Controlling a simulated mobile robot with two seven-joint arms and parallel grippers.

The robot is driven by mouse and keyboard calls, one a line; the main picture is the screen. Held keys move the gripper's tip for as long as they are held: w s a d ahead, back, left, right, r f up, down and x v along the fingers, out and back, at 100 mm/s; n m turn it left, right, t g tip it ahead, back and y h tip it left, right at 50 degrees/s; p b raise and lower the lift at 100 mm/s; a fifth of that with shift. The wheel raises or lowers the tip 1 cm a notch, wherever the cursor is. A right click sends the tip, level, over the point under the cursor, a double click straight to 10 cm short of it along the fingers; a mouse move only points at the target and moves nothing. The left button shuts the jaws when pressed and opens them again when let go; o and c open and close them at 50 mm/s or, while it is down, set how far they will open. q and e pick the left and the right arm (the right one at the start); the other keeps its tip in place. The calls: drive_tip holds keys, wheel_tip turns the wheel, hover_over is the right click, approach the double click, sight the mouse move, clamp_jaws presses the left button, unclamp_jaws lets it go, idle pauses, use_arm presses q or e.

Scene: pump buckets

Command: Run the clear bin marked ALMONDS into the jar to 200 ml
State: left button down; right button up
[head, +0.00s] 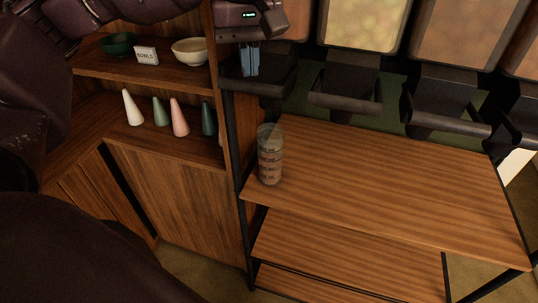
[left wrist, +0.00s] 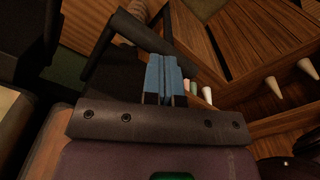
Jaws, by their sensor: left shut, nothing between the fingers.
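A clear jar (head: 270,158) with ring-like marks stands upright on the wooden table's left end in the head view. I cannot tell what, if anything, is in it. My left gripper (head: 250,72) points down, its blue fingers shut and empty, above and slightly left of the jar. It is in front of the leftmost dark dispenser spout (head: 272,88); whether it touches is unclear. The fingers also show in the left wrist view (left wrist: 165,98), with a dark bar (left wrist: 150,32) beyond them. Several clear bins (head: 363,22) line the top; no ALMONDS label is readable. My right gripper is not in view.
More dark spouts (head: 346,88) hang along the table's (head: 390,185) back edge. The tabletop right of the jar is clear. A shelf unit at left holds a green bowl (head: 118,44), a cream bowl (head: 190,51), a BOWLS sign (head: 146,56) and several cones (head: 179,118).

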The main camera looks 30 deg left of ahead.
use_arm(q)
wheel_tip(320, 180, up, 2)
drive_tip(key=shift+s+r+p, duration=0.15)
drive_tip(key=shift+r+p, duration=0.1)
drive_tip(key=shift+p, duration=0.1)
drive_tip(key=shift+f, duration=0.1)
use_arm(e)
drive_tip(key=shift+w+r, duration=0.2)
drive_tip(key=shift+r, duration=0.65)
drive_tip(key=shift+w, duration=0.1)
use_arm(q)
drive_tip(key=shift+r+p, duration=0.3)
drive_tip(key=shift+r, duration=0.4)
wheel_tip(320, 180, up, 4)
drive_tip(key=shift+f+p, duration=0.2)
drive_tip(key=shift+p, duration=0.7)
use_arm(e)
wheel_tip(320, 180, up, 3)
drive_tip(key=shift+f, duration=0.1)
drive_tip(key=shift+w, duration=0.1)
